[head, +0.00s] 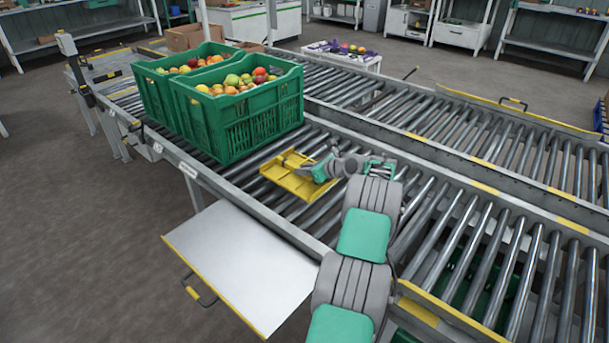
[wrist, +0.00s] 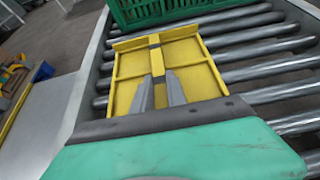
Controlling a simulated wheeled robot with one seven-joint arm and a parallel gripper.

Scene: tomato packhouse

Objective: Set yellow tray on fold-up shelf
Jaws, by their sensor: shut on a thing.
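The yellow tray (head: 291,181) is over the roller conveyor, just in front of the green crates, in the head view. It is a shallow square with a raised bar across its middle. It also shows in the wrist view (wrist: 196,74). My gripper (head: 322,173) is at the tray's right side, its two fingers (wrist: 159,88) shut on the tray's middle bar. Whether the tray touches the rollers I cannot tell. The fold-up shelf (head: 243,268) is a flat grey panel with yellow edges and a handle, sticking out level from the conveyor's near side. Its top is bare.
Two green crates (head: 238,128) of tomatoes stand on the rollers behind the tray. The conveyor's side rail (head: 214,177) runs between the rollers and the shelf. A second roller line (head: 465,126) lies beyond. Open floor (head: 90,250) is at the left.

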